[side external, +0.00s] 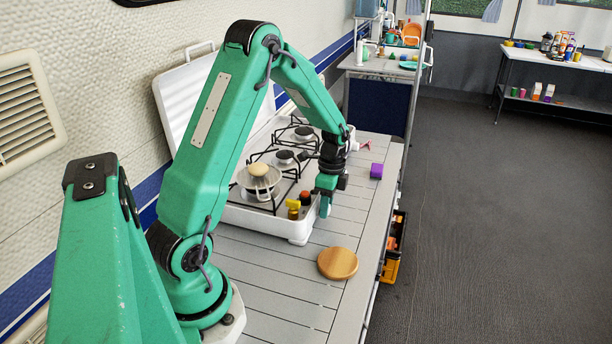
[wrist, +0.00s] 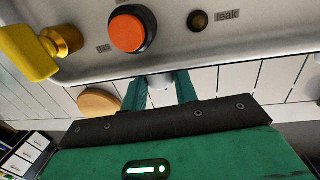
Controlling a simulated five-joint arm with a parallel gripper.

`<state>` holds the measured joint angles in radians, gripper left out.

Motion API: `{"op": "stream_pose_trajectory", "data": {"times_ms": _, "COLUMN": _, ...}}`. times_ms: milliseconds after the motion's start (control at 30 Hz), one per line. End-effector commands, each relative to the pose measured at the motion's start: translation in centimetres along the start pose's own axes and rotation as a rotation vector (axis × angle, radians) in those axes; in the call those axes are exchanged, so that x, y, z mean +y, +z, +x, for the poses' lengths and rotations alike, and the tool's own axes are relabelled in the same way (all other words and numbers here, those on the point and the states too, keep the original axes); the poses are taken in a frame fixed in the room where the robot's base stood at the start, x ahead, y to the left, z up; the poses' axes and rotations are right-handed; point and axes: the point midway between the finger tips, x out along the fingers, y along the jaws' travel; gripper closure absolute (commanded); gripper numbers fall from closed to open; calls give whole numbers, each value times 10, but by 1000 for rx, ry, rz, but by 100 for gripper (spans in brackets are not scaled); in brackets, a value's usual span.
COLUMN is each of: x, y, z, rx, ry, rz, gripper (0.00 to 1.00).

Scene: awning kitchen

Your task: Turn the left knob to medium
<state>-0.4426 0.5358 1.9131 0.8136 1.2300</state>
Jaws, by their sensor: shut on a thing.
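The yellow left knob (wrist: 40,52) stands on the stove's front panel (wrist: 75,68), at the left of the wrist view. In the side view this yellow knob (side external: 292,206) is small, near the stove's near front corner. A round orange-red button (wrist: 128,30) sits beside it, with a small dark button marked "leak" further right. My gripper (wrist: 161,82) is at the panel's lower edge, right of and apart from the yellow knob. Its green fingers are shut on a small white piece there, mostly hidden; I cannot tell what it is. The side view shows my gripper (side external: 325,208) pointing down beside the stove's front.
A round wooden board (side external: 338,263) lies on the slatted table nearer the camera. A purple block (side external: 376,171) sits near the table's right edge. Black pan supports (side external: 285,157) and a beige round thing (side external: 258,170) are on the stove. Table slats between stove and board are clear.

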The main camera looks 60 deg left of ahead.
Motion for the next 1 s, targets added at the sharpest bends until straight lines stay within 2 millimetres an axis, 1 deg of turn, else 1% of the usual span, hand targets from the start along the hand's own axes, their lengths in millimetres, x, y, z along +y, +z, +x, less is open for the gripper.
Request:
{"op": "stream_pose_trajectory", "data": {"times_ms": 267, "x": 1, "y": -1, "z": 0, "rx": 10, "ry": -29, "rz": 2, "gripper": 88}}
{"op": "stream_pose_trajectory", "data": {"times_ms": 600, "x": 4, "y": -1, "z": 0, "rx": 59, "ry": -165, "rz": 2, "gripper": 88}}
{"op": "stream_pose_trajectory", "data": {"times_ms": 1000, "x": 5, "y": -1, "z": 1, "rx": 73, "ry": -204, "rz": 3, "gripper": 88}}
